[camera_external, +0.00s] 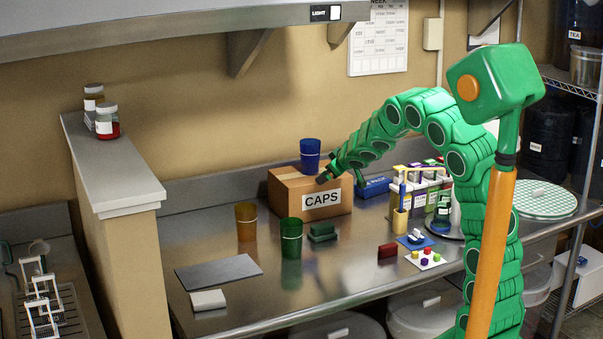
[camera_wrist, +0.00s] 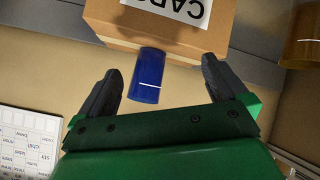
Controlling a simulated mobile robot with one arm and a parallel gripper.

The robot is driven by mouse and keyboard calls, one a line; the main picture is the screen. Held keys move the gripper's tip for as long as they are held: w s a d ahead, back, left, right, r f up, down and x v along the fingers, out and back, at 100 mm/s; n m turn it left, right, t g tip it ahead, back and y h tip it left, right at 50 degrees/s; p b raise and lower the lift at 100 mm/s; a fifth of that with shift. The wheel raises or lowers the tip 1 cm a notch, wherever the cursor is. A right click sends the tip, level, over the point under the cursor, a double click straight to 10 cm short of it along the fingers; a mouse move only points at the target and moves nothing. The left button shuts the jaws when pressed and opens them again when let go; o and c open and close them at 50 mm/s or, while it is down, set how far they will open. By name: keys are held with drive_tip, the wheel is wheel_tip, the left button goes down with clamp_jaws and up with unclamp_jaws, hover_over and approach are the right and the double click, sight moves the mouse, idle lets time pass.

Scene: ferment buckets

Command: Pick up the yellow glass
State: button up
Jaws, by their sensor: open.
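The yellow glass (camera_external: 246,222) stands upright on the metal counter, left of the cardboard box. It also shows at the top right of the wrist view (camera_wrist: 302,38), cut off by the frame edge. My gripper (camera_external: 324,179) is beside the top front of the box, to the right of the yellow glass and apart from it. In the wrist view my gripper (camera_wrist: 161,68) has its two dark fingers spread. A blue glass (camera_wrist: 148,76) appears between the fingers in that view; nothing is seen held.
The blue glass (camera_external: 310,154) is on the CAPS box (camera_external: 283,188). A grey mat (camera_external: 219,271) and white block (camera_external: 208,299) lie in front.

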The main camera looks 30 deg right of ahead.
drive_tip(key=w+a+f+n+y, duration=0.1)
drive_tip(key=w+a+n+y, duration=0.1)
drive_tip(key=w+a+y, duration=0.3)
drive_tip(key=n+g+y, duration=0.3)
drive_tip(key=n+y, duration=0.2)
drive_tip(key=y, duration=0.1)
hover_over(246, 221)
drive_tip(key=d, duration=0.5)
wheel_tip(246, 221, down, 6)
drive_tip(key=f, duration=0.6)
drive_tip(key=shift+w, duration=0.4)
drive_tip(key=shift+x, duration=2.5)
drive_tip(key=shift+r, duration=0.1)
drive_tip(key=c, duration=1.2)
drive_tip(key=shift+o, duration=0.2)
